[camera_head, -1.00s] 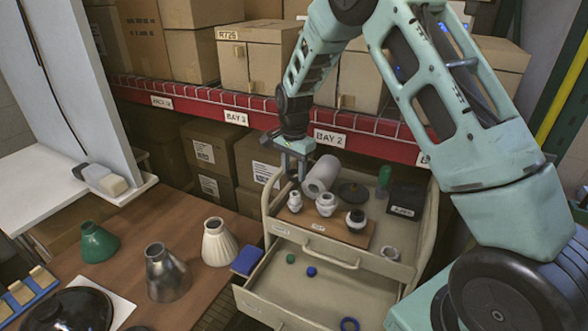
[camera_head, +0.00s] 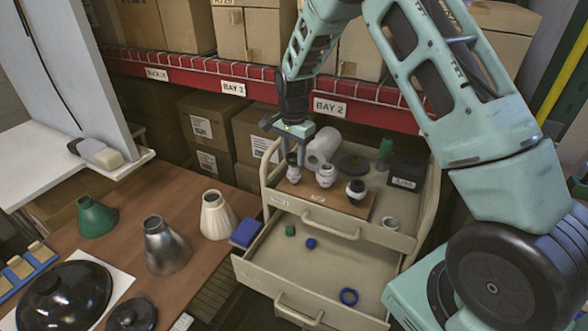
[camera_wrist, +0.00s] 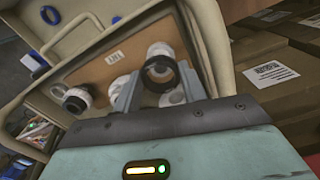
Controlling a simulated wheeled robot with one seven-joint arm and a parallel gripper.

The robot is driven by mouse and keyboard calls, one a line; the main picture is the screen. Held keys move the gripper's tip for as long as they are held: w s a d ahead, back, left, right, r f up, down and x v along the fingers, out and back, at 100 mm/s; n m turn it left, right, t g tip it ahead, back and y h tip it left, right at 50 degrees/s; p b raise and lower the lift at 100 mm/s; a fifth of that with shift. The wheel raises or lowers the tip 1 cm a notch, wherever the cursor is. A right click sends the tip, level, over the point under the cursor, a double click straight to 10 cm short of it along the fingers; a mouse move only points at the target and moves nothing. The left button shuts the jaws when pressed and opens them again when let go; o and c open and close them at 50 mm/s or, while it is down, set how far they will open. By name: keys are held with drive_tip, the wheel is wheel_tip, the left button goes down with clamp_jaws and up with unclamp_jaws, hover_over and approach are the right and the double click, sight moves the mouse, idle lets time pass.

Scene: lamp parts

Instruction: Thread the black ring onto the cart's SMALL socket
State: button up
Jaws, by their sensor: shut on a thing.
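My gripper (camera_head: 292,157) is shut on the black ring (camera_wrist: 160,72), which lies between its fingertips in the wrist view. In the head view the ring is a small dark shape directly above or at the top of the small white socket (camera_head: 294,175), the leftmost on the board. In the wrist view white socket parts (camera_wrist: 160,49) show around the ring. I cannot tell whether the ring is around the socket or just over it. The middle white socket (camera_head: 326,175) and the dark-topped socket (camera_head: 356,190) stand to its right on the brown board (camera_head: 338,207).
Lamp shades stand on the wooden table (camera_head: 110,255) at left.

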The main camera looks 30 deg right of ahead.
sight(294, 174)
idle(0.4)
drive_tip(key=shift+f+b, duration=0.8)
drive_tip(key=shift+f, duration=0.5)
drive_tip(key=shift+f+b, duration=0.35)
drive_tip(key=shift+f, duration=0.3)
idle(0.6)
drive_tip(key=shift+o, duration=0.6)
drive_tip(key=shift+c, duration=1.3)
drive_tip(key=shift+s+f, duration=0.15)
drive_tip(key=shift+f, duration=0.05)
drive_tip(key=m+p, duration=0.1)
drive_tip(key=m, duration=0.2)
drive_tip(key=shift+m, duration=0.3)
drive_tip(key=shift+f+m+p, duration=0.15)
drive_tip(key=shift+m+p, duration=0.3)
drive_tip(key=shift+m, duration=1.25)
